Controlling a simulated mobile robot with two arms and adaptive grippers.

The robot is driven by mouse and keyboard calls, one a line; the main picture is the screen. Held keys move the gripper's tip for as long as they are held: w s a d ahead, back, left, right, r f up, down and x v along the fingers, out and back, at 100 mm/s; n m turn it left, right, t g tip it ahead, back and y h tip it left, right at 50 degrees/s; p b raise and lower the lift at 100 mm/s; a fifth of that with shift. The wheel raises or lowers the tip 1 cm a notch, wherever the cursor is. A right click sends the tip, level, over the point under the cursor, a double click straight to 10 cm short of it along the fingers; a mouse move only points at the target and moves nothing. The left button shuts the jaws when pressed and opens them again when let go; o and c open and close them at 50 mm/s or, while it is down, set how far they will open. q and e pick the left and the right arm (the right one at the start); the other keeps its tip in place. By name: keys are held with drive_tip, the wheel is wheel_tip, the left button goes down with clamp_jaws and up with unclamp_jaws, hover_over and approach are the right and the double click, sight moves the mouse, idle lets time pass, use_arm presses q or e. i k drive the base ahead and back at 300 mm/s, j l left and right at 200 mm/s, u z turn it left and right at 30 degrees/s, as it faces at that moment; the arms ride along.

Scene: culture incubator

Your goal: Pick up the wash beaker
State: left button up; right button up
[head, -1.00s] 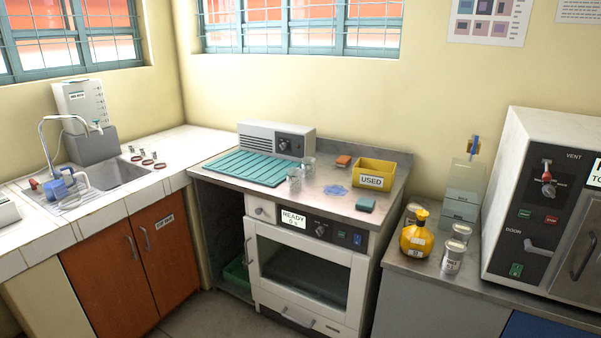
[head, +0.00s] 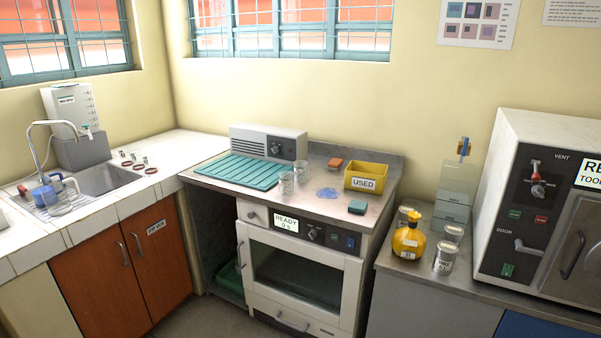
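I cannot tell for sure which vessel is the wash beaker. A clear vessel (head: 64,197) stands at the left end of the sink, with a blue item (head: 43,195) beside it. Two glass beakers (head: 287,183) (head: 301,171) stand close together on the steel top of the oven-like cabinet, right of a ribbed teal mat (head: 240,172). Neither of my grippers is in view.
A yellow bin labelled USED (head: 366,183), an orange block (head: 335,163) and a teal block (head: 357,207) share the steel top with a blue puddle-like patch (head: 328,194). A yellow flask (head: 408,240) and metal tins (head: 444,258) stand right. Floor (head: 205,318) shows in front.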

sight(299, 167)
drive_tip(key=i+u, duration=0.1)
drive_tip(key=i, duration=1.35)
